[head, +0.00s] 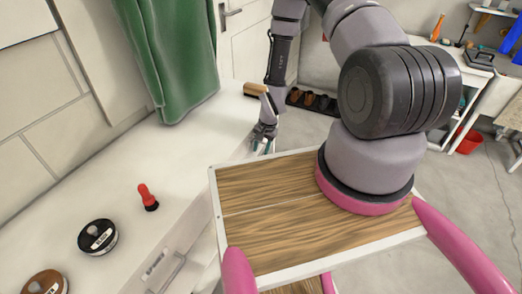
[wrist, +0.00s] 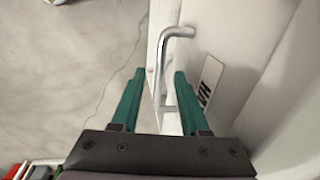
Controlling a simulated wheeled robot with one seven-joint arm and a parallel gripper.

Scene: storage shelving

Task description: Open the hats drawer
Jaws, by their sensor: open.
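A white drawer front (wrist: 225,50) fills the right of the wrist view. It bears a white label (wrist: 210,83) with dark letters starting with H, partly hidden by a finger. A silver bar handle (wrist: 178,32) stands out from this front. My gripper (wrist: 159,74) has two teal fingers, open and empty, one on each side of the handle in the picture. I cannot tell whether the fingers reach the bar's depth. In the head view my gripper (head: 263,138) points down at the white cabinet's front edge; the handle there is hidden. The drawer looks shut.
Another drawer handle (head: 165,272) shows lower left. A green cloth (head: 175,60) hangs behind. My wooden-topped body is close to the cabinet. Open floor lies right.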

